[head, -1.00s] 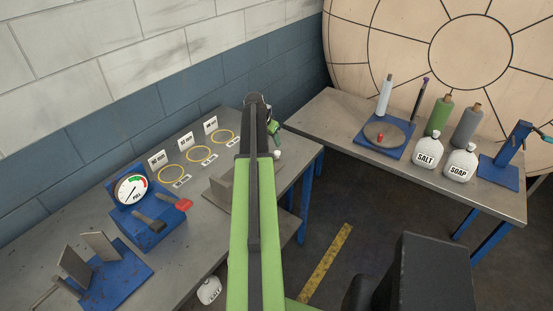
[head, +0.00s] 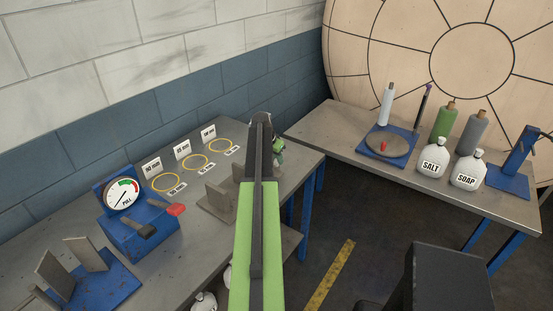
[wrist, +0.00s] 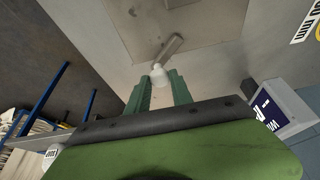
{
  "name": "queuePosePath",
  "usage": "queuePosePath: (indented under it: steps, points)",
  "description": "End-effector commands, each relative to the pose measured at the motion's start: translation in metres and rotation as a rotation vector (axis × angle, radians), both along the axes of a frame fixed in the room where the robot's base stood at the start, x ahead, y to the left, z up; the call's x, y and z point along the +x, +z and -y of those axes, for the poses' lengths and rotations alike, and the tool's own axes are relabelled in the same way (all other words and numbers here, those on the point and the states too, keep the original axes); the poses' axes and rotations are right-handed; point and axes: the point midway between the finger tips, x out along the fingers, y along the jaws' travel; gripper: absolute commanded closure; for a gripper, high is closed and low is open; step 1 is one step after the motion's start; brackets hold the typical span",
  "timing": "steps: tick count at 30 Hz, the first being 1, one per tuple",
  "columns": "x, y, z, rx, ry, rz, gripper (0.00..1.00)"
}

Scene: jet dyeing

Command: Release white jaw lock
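A small white knob (wrist: 160,74) sits on the end of a short grey lever (wrist: 170,47) in the wrist view. The lever lies over a flat grey plate (wrist: 205,35). My gripper (wrist: 160,80) is open, its two green fingers apart, with the knob at the gap between their tips. I cannot tell whether either finger touches it. In the head view my gripper (head: 278,150) is mostly hidden behind my arm, at the right end of the left bench. A grey upright block fixture (head: 222,197) stands just left of my arm. The knob is hidden there.
The left bench (head: 190,258) holds a blue gauge box (head: 140,228) with black and red handles, yellow rings (head: 195,161) and a blue fixture (head: 100,280). A right table (head: 335,135) holds salt (head: 433,158) and soap (head: 468,170) containers. Floor shows between them.

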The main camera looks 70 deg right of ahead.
Motion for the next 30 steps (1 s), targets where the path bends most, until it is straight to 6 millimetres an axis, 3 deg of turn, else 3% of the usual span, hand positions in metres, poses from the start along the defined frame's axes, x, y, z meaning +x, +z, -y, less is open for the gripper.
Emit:
queuePosePath:
  steps: [3,9,18,27,28,30]
  points:
    - [-0.001,0.0,0.0,0.0,0.0,-0.001,1.0]
    - [-0.001,0.0,0.001,0.001,0.023,-0.001,1.0]
    - [0.005,0.0,0.012,0.0,0.286,-0.002,1.0]
    - [0.006,0.0,0.012,0.0,0.307,-0.001,1.0]
    - [0.006,0.0,0.012,0.0,0.306,-0.002,0.72]
    - [0.006,0.0,0.012,0.0,0.307,-0.001,0.63]
